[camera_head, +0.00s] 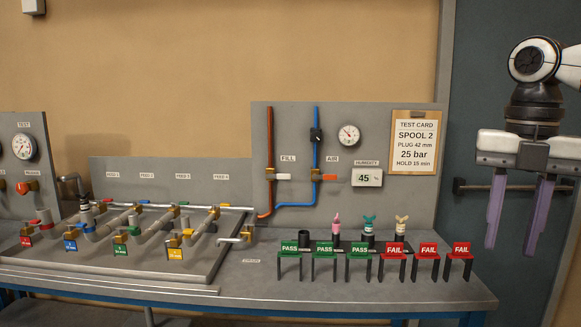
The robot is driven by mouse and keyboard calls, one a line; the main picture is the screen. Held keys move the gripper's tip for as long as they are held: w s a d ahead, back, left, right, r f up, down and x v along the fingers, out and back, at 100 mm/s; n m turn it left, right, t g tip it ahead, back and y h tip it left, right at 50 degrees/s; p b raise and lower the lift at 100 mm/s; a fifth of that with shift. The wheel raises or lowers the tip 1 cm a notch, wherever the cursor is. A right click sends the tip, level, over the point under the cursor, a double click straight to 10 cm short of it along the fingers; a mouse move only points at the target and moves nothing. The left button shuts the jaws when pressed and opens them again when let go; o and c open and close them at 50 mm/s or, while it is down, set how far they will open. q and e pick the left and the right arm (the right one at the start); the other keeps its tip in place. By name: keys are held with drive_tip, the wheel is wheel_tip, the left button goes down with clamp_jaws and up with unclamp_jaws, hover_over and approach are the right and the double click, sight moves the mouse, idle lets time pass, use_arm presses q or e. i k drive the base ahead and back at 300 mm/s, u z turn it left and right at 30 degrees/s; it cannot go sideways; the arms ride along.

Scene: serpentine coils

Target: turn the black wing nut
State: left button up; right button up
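I cannot single out the black wing nut with certainty. A small dark fitting (85,204) stands at the back left end of the pipe coils (128,228), too small to tell its shape. Pink (336,222), teal (368,222) and cream (401,225) wing-shaped tops stand on dark plugs on the bench. My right gripper (521,245) hangs at the upper right, fingers pointing down, wide apart and empty. It is far from all of these. My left gripper is not in view.
Green PASS and red FAIL signs (428,250) line the bench's front right. A black cylinder (304,238) stands behind them. A grey panel (270,150) with pipes, gauge and test card (414,143) rises behind. A grey tray (150,262) holds the coils.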

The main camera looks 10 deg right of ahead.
sight(82, 197)
drive_tip(key=u, duration=0.25)
drive_tip(key=i, duration=1.8)
drive_tip(key=u, duration=1.65)
drive_tip(key=i, duration=0.7)
drive_tip(key=u, duration=0.55)
